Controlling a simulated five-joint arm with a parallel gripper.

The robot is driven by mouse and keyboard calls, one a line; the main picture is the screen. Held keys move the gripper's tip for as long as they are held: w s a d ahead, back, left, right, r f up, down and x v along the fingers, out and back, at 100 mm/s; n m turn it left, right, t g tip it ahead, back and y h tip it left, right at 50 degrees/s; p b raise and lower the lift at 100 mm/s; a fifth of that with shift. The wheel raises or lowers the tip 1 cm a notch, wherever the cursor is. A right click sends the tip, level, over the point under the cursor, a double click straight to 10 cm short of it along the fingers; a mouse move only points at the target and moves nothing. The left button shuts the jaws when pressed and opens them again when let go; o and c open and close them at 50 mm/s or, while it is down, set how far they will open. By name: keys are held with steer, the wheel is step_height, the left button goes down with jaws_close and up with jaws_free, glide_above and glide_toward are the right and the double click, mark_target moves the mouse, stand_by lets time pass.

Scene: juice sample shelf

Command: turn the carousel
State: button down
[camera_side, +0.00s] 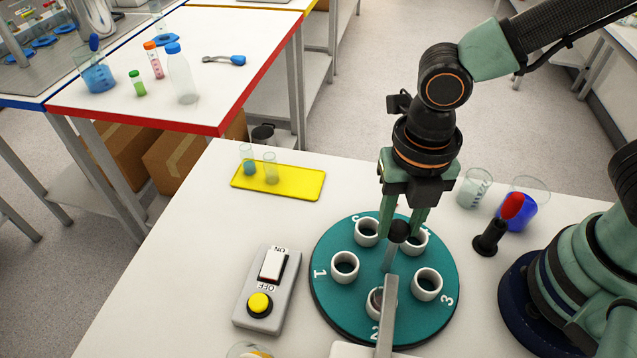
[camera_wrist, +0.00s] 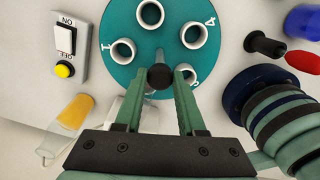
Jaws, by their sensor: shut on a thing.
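The carousel (camera_side: 333,288) is a teal disk with several white ring-shaped cups (camera_side: 345,267) and white numbers on it. The 1 is at its left, the 2 at its front and the 3 at its right in the side view. The cup by the 2 is partly hidden by a grey bar (camera_side: 387,310). A black round knob (camera_side: 399,232) stands above the disk on a thin grey stem. My gripper (camera_side: 402,234) points down over the disk, its green fingers shut on the knob. The wrist view shows the knob (camera_wrist: 160,77) between the fingertips.
A grey switch box (camera_side: 268,288) with a yellow button is left of the carousel. A yellow tray (camera_side: 300,183) with small glasses lies behind. Beakers (camera_side: 474,188) and a black holder with a red-topped item (camera_side: 490,238) stand at the right.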

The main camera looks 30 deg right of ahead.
steer(key=shift+r, duration=0.1)
stand_by(0.3)
steer(key=c, duration=0.5)
jaws_free()
step_height(320, 180, up, 12)
steer(key=w+d+m+t, duration=0.2)
steer(key=w+d+m, duration=0.2)
steer(key=d+m, duration=0.5)
steer(key=w+d+m+t, duration=0.3)
steer(key=d+m, duration=0.7)
steer(key=m, duration=1.1)
steer(key=shift+w+r+t, duration=0.3)
steer(key=shift+w+r, duration=0.05)
steer(key=shift+w, duration=0.15)
